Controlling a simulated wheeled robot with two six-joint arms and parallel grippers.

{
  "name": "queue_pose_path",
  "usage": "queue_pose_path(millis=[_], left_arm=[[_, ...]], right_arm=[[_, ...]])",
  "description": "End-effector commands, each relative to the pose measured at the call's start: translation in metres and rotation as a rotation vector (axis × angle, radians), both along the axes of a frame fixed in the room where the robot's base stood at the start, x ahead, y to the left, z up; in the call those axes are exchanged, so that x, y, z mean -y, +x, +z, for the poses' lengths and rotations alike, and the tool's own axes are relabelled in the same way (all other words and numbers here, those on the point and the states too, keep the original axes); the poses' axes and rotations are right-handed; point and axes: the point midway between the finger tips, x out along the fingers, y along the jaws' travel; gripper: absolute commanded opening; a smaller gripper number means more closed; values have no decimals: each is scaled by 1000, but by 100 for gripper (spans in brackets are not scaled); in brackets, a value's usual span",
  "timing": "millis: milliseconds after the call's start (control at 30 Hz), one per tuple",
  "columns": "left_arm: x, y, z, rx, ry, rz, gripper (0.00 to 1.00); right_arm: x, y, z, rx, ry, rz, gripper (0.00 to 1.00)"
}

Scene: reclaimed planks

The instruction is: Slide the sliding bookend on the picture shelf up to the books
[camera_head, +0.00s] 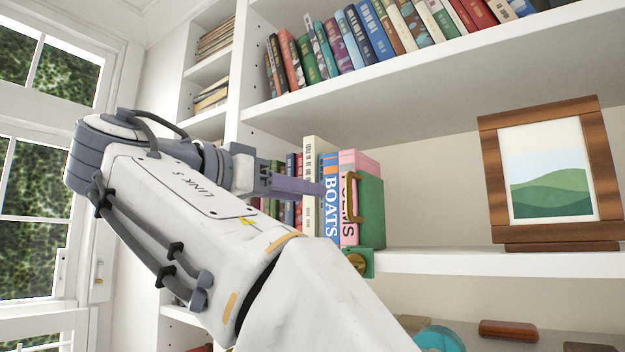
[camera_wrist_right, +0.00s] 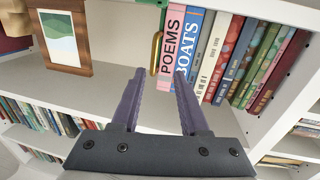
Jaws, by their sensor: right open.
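The green sliding bookend (camera_head: 371,212), with a brass handle and a brass knob at its foot, stands upright on the picture shelf (camera_head: 470,262). It is right beside the pink POEMS book (camera_head: 349,230) at the row's end; I cannot tell whether they touch. In the right wrist view a narrow strip of the bookend (camera_wrist_right: 157,52) shows left of POEMS. My right gripper (camera_wrist_right: 157,80) is open and empty, its purple fingers in front of the shelf near POEMS and the blue BOATS book (camera_wrist_right: 187,45). My left gripper is out of view.
A wooden picture frame (camera_head: 550,175) stands on the shelf to the right, with bare shelf between it and the bookend. An upper shelf (camera_head: 400,85) holds more books. A lower shelf holds a teal round thing (camera_head: 440,338) and a brown box (camera_head: 508,330).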

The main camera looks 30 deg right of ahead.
Motion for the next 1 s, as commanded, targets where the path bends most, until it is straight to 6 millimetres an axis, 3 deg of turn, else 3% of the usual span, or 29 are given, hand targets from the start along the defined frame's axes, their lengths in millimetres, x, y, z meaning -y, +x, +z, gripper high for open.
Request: queue_pose_path(millis=[133,600,800,1000], left_arm=[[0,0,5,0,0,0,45],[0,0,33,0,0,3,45],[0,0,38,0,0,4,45],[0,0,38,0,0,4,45]], right_arm=[[13,-7,9,45,-1,-38,44],[90,8,11,39,-2,-35,44],[105,12,8,40,0,-31,44],[106,13,6,40,0,-28,44]])
